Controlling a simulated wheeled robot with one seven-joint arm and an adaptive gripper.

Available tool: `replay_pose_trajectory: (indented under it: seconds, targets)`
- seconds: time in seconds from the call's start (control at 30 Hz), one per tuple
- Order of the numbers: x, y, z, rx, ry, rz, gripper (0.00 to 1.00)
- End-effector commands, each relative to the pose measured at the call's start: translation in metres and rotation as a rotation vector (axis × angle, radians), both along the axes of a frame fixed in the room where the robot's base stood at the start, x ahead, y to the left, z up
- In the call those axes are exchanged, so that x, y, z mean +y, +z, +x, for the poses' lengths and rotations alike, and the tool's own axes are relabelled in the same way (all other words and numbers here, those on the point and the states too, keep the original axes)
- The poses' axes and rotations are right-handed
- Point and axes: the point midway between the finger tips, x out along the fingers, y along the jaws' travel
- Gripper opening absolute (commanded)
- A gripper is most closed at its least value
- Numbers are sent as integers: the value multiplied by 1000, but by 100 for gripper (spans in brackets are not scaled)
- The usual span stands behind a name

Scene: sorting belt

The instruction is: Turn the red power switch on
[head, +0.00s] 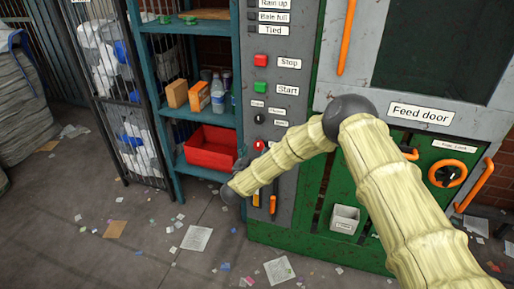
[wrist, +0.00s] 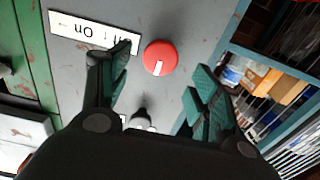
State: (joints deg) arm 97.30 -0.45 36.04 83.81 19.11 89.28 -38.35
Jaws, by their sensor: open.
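The red power switch (wrist: 160,56) is a round knob on the grey control panel, with a white mark pointing to the bottom of the wrist view. An "Off / On" label (wrist: 92,32) shows upside down beside it. My gripper (wrist: 160,70) is open, its two teal-padded fingers on either side of the knob in the picture. Nothing is between the pads that I can see as held, and I cannot tell how far the tips are from the panel. In the head view the red switch (head: 259,145) is small, and my gripper (head: 240,163) is partly hidden by my arm.
Red Stop (head: 260,60) and green Start (head: 260,88) buttons sit higher on the panel. A black knob (head: 258,118) is just above the switch. A teal shelf with a red bin (head: 210,147) stands at the left. The feed door (head: 420,112) is at the right.

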Motion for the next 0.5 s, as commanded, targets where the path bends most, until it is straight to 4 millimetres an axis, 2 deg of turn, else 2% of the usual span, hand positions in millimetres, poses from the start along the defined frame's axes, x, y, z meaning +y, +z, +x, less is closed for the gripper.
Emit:
replay_pose_trajectory:
  seconds: [0.2, 0.5]
  targets:
    - [-9, 0, 26, 0, -1, 1, 63]
    - [-12, -1, 37, 1, 0, 0, 63]
